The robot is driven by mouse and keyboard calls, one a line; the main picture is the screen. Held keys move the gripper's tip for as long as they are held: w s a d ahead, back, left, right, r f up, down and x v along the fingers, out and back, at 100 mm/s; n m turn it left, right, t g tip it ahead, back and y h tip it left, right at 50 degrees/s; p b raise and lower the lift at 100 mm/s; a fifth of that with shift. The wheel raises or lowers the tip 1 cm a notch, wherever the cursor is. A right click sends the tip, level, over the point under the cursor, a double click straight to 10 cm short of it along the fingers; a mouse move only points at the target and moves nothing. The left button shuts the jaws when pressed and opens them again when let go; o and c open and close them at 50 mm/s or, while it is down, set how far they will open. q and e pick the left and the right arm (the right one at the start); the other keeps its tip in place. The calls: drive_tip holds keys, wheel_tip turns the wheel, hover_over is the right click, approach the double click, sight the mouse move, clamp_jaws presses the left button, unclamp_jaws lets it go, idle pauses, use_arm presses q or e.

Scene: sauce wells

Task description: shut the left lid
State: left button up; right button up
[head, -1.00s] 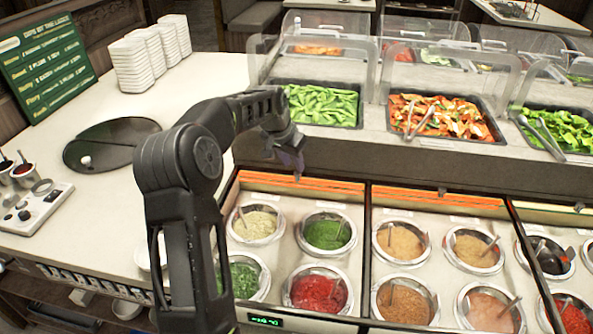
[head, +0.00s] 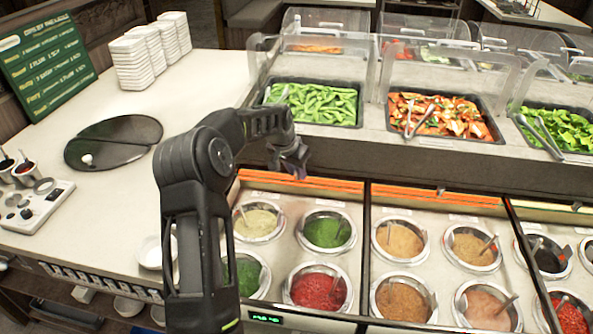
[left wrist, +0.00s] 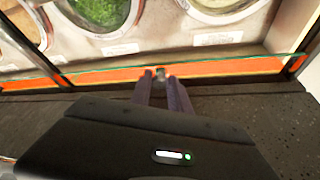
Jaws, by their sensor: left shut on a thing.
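The left lid (head: 325,190) shows as an orange-edged strip at the back of the left sauce well section. The sauce wells in front of it are uncovered, so it stands open. My left gripper (head: 298,170) is at this strip, fingers pointing down. In the left wrist view the fingers (left wrist: 163,80) are shut on a small dark knob (left wrist: 160,71) at the lid's edge (left wrist: 90,78). The knob is hidden in the head view. My right gripper is not in view.
Metal-rimmed wells hold sauces, including a red one (head: 318,289), with spoons sticking up. A middle lid with its own knob (head: 441,190) is to the right. Behind stands a raised counter (head: 400,160) with food trays under clear guards. A small white bowl (head: 152,252) sits left of my arm.

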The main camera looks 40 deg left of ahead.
use_arm(q)
clamp_jaws()
idle(0.8)
drive_tip(key=shift+s, duration=0.1)
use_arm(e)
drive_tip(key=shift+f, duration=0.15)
